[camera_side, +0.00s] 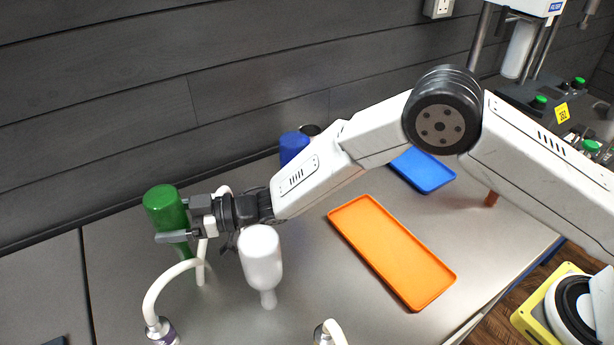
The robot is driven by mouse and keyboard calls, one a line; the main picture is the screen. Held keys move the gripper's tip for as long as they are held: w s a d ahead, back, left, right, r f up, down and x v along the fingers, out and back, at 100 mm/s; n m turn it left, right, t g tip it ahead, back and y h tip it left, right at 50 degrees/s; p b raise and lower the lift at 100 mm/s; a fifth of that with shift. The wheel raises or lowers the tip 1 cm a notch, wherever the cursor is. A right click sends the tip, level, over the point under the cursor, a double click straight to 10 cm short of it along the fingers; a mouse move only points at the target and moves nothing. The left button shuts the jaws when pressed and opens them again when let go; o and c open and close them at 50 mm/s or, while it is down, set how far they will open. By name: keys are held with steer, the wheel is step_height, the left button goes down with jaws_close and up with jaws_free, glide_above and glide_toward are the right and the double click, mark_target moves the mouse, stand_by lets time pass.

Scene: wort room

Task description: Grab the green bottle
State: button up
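The green bottle (165,207) stands at the left of the grey worktop, wide end up, with its narrow lower part partly hidden. My gripper (172,230) is at the bottle, reaching in from the right. One finger crosses in front of the bottle's lower part; the other finger is largely hidden. I cannot tell whether the fingers press on the bottle or only stand around it.
A white bottle (262,258) stands close below my wrist. A blue bottle (292,147) stands behind my arm. White curved hoses (155,293) rise near my gripper. An orange tray (437,292) and blue tray (425,170) lie to the right. A dark wall (120,110) closes the back.

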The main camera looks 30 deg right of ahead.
mark_target(160, 195)
steer(key=c, duration=0.5)
steer(key=shift+r, duration=0.1)
steer(key=shift+r, duration=4.95)
